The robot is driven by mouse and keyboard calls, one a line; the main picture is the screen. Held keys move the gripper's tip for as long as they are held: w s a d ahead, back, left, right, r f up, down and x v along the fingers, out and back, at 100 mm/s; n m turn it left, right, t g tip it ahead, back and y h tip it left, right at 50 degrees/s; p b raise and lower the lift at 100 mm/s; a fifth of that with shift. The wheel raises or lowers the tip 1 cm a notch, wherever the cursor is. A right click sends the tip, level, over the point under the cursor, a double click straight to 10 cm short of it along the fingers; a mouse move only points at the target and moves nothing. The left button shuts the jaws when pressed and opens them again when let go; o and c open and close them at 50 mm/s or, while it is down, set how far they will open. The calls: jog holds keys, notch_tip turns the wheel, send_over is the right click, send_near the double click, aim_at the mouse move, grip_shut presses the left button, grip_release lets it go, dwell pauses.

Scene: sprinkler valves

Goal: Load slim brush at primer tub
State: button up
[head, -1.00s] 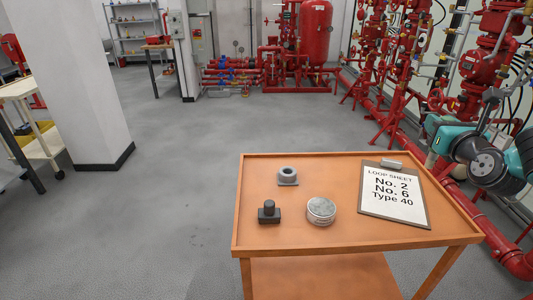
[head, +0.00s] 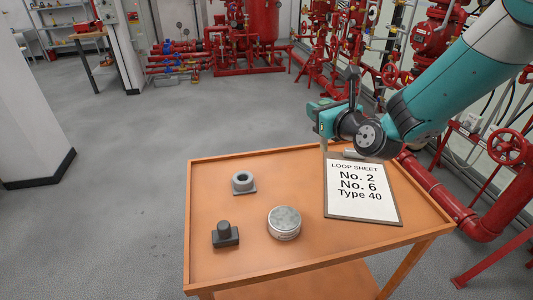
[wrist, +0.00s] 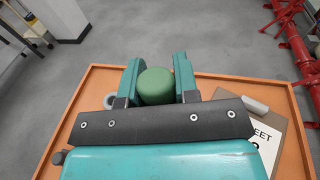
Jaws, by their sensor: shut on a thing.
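My gripper (head: 328,117) is above the back edge of the orange cart, behind the clipboard. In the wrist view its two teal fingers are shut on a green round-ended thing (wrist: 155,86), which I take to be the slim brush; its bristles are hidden. A round grey metal tin (head: 284,222), which looks like the primer tub, stands on the cart top near its middle. Its top looks flat and grey; I cannot tell whether it is open. My gripper is apart from the tin, behind it and to its right.
The orange cart (head: 300,258) also carries a grey ring-shaped holder (head: 242,182), a dark block with a knob (head: 225,236) and a clipboard sheet (head: 361,190) reading No. 2, No. 6, Type 40. Red pipework (head: 450,200) stands right. Floor at left is clear.

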jog(key=s+a+f+n+g+y, duration=0.3)
jog(key=s+a+f+n+g, duration=0.25)
jog(key=s+a, duration=0.6)
notch_tip(320, 180, down, 7)
jog(key=b, duration=0.6)
jog(key=shift+f+m+t+b, duration=0.25)
jog(key=shift+f+b, duration=0.1)
jog(key=shift+f, duration=0.25)
dwell(1.7)
jog(key=shift+r, duration=0.1)
notch_tip(320, 180, up, 7)
jog(key=p, duration=0.8)
jog(key=shift+a, duration=0.1)
dwell(0.5)
